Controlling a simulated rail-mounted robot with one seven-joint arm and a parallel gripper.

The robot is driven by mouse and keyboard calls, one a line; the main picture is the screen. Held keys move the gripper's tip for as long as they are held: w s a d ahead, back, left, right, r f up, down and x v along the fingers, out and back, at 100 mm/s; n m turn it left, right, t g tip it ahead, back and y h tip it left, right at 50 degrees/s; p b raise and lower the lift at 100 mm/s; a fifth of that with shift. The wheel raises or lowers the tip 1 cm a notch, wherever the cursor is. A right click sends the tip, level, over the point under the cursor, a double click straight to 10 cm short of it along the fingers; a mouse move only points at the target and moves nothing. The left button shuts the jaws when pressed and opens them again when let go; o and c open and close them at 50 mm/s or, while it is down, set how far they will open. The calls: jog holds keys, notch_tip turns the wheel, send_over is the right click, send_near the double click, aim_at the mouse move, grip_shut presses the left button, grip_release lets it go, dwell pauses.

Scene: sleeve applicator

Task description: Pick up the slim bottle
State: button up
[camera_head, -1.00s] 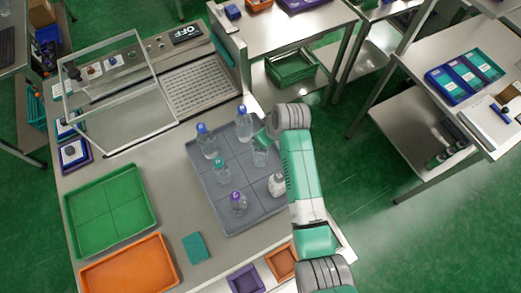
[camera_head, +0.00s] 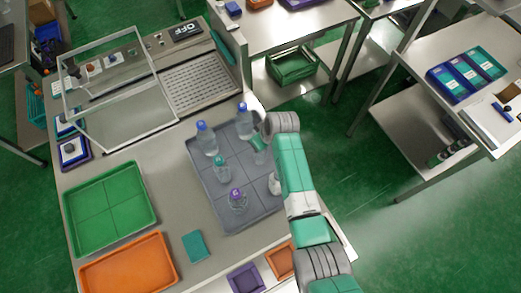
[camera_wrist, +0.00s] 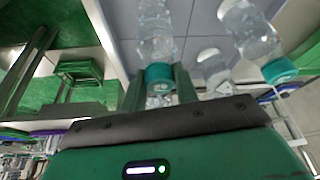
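The grey tray (camera_head: 208,187) holds several clear bottles. A bottle with a teal cap (camera_wrist: 158,72) lies between my gripper's two fingers (camera_wrist: 160,82) in the wrist view; the fingers flank the cap closely, and contact is not clear. In the head view my gripper (camera_head: 258,142) is at the tray's right side, over a bottle (camera_head: 260,157) that it partly hides. Another teal-capped bottle (camera_head: 222,168) stands to the left. Two blue-capped bottles (camera_head: 206,140) (camera_head: 244,122) stand behind, and a purple-capped bottle (camera_head: 238,200) in front. I cannot tell which is the slim bottle.
A white bottle (camera_head: 274,185) is partly hidden by my arm. A green tray (camera_head: 110,208) and an orange tray (camera_head: 128,264) lie left. A machine with a clear frame (camera_head: 120,95) stands behind. A second teal-capped bottle (camera_wrist: 250,35) is close to my gripper's right in the wrist view.

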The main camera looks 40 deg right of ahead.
grip_shut()
